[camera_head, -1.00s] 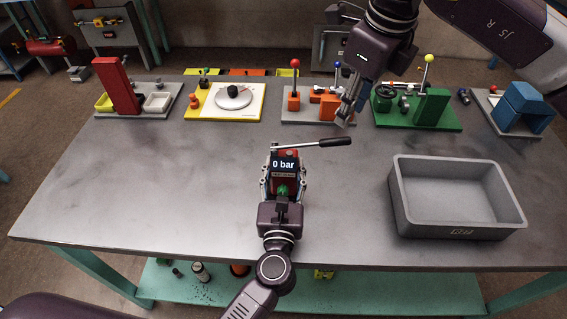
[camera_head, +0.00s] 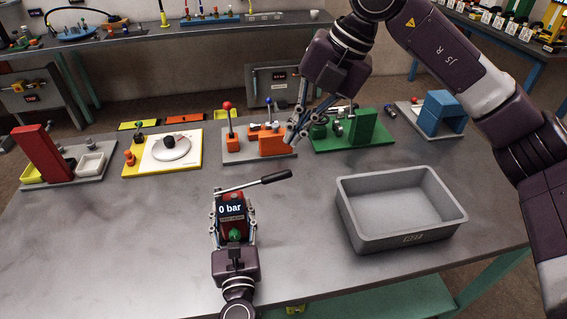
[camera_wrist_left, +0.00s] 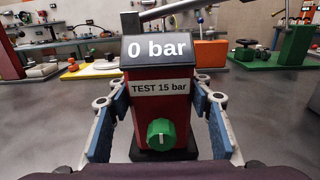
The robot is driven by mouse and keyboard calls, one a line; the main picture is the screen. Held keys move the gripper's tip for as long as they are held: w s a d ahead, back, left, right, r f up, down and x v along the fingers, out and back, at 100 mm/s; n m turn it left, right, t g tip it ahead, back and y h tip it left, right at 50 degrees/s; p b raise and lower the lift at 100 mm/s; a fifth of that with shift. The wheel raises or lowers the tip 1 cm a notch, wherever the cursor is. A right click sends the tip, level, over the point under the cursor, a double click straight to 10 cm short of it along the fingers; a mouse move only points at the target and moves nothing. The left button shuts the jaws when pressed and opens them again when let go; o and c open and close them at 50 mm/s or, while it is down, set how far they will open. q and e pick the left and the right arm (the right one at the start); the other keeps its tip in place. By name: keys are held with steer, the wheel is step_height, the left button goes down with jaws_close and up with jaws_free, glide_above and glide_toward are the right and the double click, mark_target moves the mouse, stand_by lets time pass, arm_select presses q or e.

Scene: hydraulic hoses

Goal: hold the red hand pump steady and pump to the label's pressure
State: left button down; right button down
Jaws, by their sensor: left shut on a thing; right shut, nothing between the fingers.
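The red hand pump (camera_head: 233,226) stands upright on the table, with a black display reading "0 bar". In the left wrist view the pump (camera_wrist_left: 174,108) also shows a label (camera_wrist_left: 159,87) reading "TEST 15 bar" and a green knob (camera_wrist_left: 161,134). My left gripper (camera_head: 233,222) is shut around the pump body, one finger on each side. The pump's lever (camera_head: 250,184) is a metal rod with a black grip, pointing right and slightly up. My right gripper (camera_head: 294,140) is shut and empty, above and beyond the black grip, near the orange fixture.
A grey open bin (camera_head: 450,228) stands to the right of the pump. Along the back edge stand a red post fixture (camera_head: 40,153), a white plate with a disc (camera_head: 184,166), an orange fixture (camera_head: 272,144), a green fixture (camera_head: 361,126) and a blue block (camera_head: 444,111).

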steer(key=d+m+y, duration=0.1)
steer(key=m, duration=0.3)
steer(key=d+r+m, duration=0.1)
steer(key=m, duration=0.3)
steer(key=d+r+m+y, duration=0.1)
steer(key=m, duration=0.3)
steer(key=shift+w+r+y, duration=0.1)
steer(key=shift+w+y, duration=0.05)
steer(key=shift+y, duration=0.15)
glide_above(274, 175)
steer(key=s+d, duration=0.1)
step_height(274, 175, down, 8)
steer(key=shift+w+d+f, duration=0.1)
steer(key=shift+d+f, duration=0.1)
steer(key=shift+f, duration=0.5)
steer(key=shift+w+d+f, duration=0.15)
steer(key=shift+f, duration=0.5)
steer(key=shift+w+d+f, duration=0.1)
steer(key=shift+d+f, duration=0.1)
steer(key=shift+f, duration=0.5)
